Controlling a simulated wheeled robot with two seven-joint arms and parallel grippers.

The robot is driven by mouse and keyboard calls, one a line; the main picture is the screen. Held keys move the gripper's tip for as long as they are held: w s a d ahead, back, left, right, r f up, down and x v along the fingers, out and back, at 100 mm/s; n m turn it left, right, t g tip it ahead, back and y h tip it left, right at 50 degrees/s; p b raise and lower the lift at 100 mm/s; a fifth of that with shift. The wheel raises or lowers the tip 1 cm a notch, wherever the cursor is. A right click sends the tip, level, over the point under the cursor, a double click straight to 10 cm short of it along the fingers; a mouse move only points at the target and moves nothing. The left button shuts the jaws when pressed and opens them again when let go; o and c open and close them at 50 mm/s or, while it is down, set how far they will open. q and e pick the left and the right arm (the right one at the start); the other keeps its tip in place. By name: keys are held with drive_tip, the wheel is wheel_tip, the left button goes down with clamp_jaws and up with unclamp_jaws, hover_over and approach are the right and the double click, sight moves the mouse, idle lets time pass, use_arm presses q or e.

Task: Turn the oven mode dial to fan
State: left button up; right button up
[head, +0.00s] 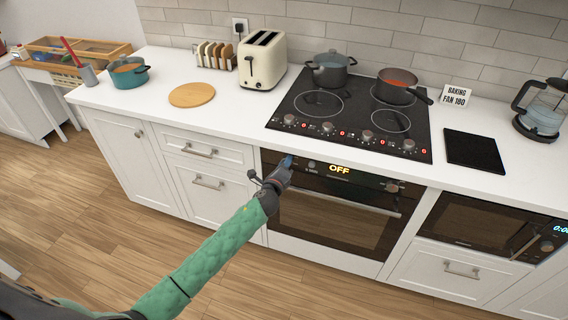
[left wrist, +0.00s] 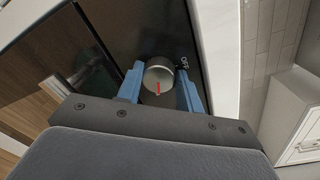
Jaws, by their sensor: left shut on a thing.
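The built-in oven (head: 335,215) sits under the hob, and its display (head: 339,169) reads OFF. My left gripper (head: 287,162) is at the left end of the oven's control panel. In the left wrist view the blue fingers of my left gripper (left wrist: 160,88) are shut on the round silver mode dial (left wrist: 158,72), one on each side. The dial has a red mark pointing toward the gripper's palm. The label OFF (left wrist: 185,61) is printed beside the dial; no other labels are readable. In the head view the gripper hides the dial. My right gripper is not in view.
A sign (head: 455,97) reading BAKING FAN 180 stands behind the hob (head: 350,112). Another oven knob (head: 391,187) is at the panel's right. The oven handle (head: 340,205) runs below the panel. The microwave (head: 480,228) is to the right.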

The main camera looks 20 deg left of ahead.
use_arm(q)
drive_tip(key=shift+d+f+m, duration=0.1)
drive_tip(key=shift+m, duration=0.9)
drive_tip(key=o, duration=1)
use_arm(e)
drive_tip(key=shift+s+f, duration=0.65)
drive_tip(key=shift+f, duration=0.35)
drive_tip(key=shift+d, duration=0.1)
